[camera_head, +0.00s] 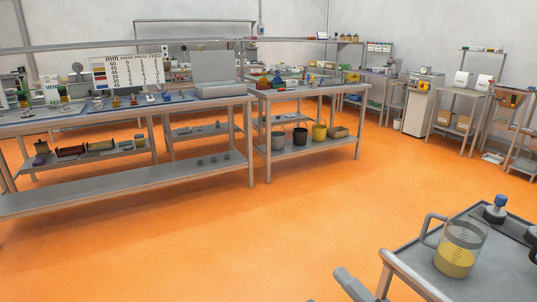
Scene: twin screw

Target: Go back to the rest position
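Neither of my grippers can be made out in the head view. A short grey rounded part (354,286) enters at the bottom edge beside the cart; I cannot tell whether it is mine or the cart's. At the lower right, a grey cart (408,272) carries a clear beaker (462,238) partly filled with yellow material. A dark-based item with a blue top (496,209) stands behind the beaker. The cart's right side is cut off by the picture edge.
A long metal workbench (232,99) with a lower shelf (130,184) stands at the left. A second bench (345,88) with several buckets below adjoins it. A white cabinet (417,108) and more benches line the right. The orange floor (270,235) between is clear.

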